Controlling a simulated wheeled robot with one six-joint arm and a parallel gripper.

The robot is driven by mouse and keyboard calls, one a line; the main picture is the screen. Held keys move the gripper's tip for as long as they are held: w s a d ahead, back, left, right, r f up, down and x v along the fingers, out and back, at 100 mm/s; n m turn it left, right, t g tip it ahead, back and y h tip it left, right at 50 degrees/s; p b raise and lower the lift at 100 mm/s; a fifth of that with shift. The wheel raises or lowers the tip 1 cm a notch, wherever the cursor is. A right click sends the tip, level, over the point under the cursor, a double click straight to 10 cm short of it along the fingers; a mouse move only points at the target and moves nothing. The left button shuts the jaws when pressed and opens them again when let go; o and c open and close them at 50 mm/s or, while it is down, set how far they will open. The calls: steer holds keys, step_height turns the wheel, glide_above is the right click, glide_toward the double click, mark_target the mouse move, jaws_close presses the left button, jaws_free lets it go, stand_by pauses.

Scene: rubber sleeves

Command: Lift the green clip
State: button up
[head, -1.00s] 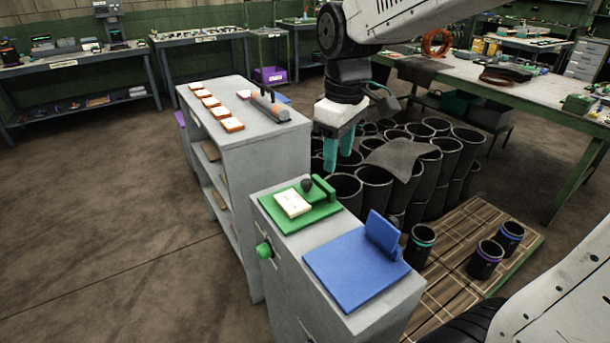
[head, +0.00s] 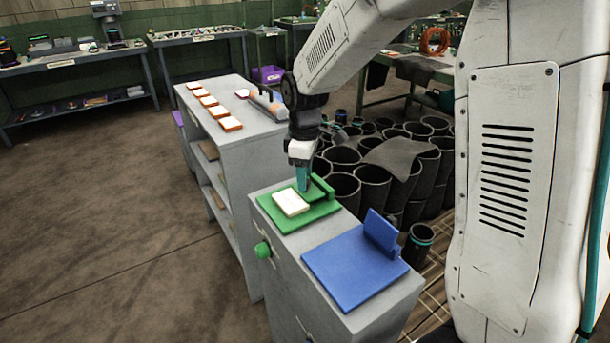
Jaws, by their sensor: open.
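The green clip (head: 322,188) is a raised green bar along the right edge of a flat green board (head: 318,216) on the near grey cabinet. A white pad (head: 290,203) lies on the board beside it. My gripper (head: 303,186) points down with its teal fingers just left of the clip, over the back of the board. The jaws are open. The dark knob seen there before is hidden behind or between the fingers. I cannot tell whether the fingers touch anything.
A blue board (head: 345,275) with an upright blue flap (head: 381,234) lies in front on the same cabinet (head: 290,265). A grey shelf unit (head: 250,140) with several orange-edged pads stands behind. Many black sleeves (head: 372,180) crowd the right. A green ball knob (head: 262,249) sticks out at left.

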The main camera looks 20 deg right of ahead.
steer(key=shift+f, duration=0.3)
steer(key=c, duration=1)
